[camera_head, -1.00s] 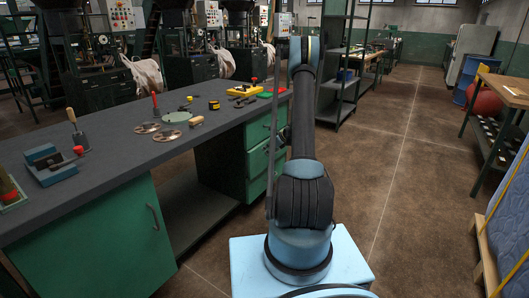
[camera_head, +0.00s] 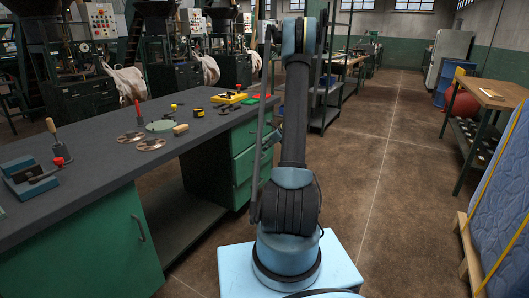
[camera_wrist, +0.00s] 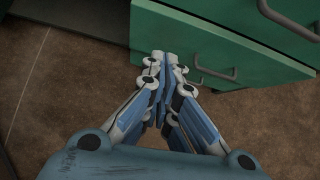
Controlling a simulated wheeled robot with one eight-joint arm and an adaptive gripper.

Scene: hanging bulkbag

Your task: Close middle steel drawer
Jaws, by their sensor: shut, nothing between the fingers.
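A dark-topped workbench has a stack of green steel drawers (camera_head: 248,160) at its far end. In the head view my arm partly covers the stack. In the wrist view a green drawer front (camera_wrist: 200,35) with a grey handle (camera_wrist: 215,73) lies just beyond my fingers. Another handle (camera_wrist: 290,20) shows at the upper right. I cannot tell for certain which drawer is the middle one or how far it stands out. My gripper (camera_wrist: 165,62) is shut and empty, its tips close to the green front's lower edge; contact is unclear. The fingertips are not clear in the head view.
The bench top (camera_head: 100,150) carries metal discs, a tape measure and a yellow tray (camera_head: 229,98). A green cabinet door (camera_head: 95,255) fronts the near end, with an open gap beside it. A blue mattress (camera_head: 505,200) leans at right. The brown floor (camera_head: 400,180) between is clear.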

